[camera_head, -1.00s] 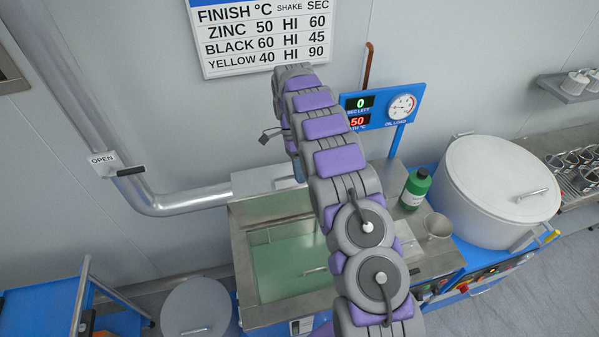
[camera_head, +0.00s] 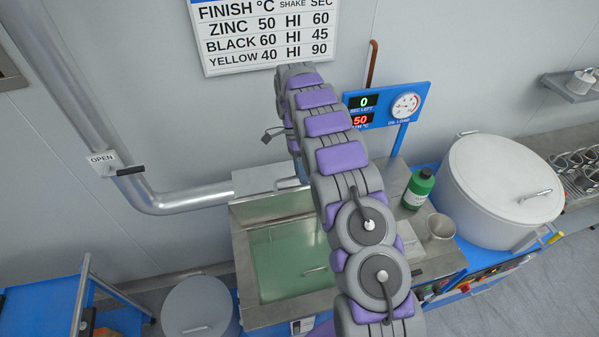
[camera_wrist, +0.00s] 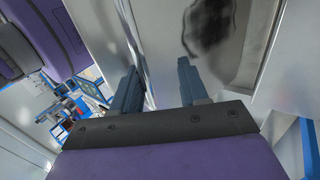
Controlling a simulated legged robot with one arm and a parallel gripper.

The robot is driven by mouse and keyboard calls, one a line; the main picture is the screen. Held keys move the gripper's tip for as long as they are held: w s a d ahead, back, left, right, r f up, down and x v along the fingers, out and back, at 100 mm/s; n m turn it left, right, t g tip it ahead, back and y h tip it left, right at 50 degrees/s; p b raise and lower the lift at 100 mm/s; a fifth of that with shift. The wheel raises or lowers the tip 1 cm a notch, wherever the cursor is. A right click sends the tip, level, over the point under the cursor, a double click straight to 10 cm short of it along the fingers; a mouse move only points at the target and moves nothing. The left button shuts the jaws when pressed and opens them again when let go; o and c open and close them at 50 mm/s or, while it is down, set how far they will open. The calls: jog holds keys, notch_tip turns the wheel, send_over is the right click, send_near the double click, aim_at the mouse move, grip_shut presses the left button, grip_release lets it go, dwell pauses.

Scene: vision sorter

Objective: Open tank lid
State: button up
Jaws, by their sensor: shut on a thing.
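The steel tank (camera_head: 243,270) stands at lower centre in the head view, with greenish liquid (camera_head: 283,262) inside its open top. The tank lid (camera_head: 262,181) is a steel panel raised at the tank's back edge, by the wall. My gripper (camera_head: 300,168) is at the lid's right side, mostly hidden behind my arm. In the wrist view, my gripper's two blue-grey fingers (camera_wrist: 160,82) are a little apart and shut on the lid, whose grey sheet metal (camera_wrist: 165,45) runs between them. The exact contact is hard to see.
A display panel (camera_head: 385,105) stands behind. A blue cart (camera_head: 60,305) and a round grey lid (camera_head: 198,305) are at lower left.

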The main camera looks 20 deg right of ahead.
jog(key=shift+r, duration=0.15)
dwell(0.4)
jog(key=r+p, duration=0.1)
jog(key=s+r+p, duration=0.1)
jog(key=r+p, duration=0.1)
jog(key=shift+s+r, duration=0.2)
jog(key=shift+s, duration=0.05)
jog(key=s+r+b, duration=0.1)
jog(key=s+b, duration=0.1)
jog(key=s, duration=1.2)
jog(key=shift+a+r+b, duration=0.15)
jog(key=shift+a+b, duration=0.1)
jog(key=shift+b, duration=0.15)
jog(key=shift+s, duration=0.15)
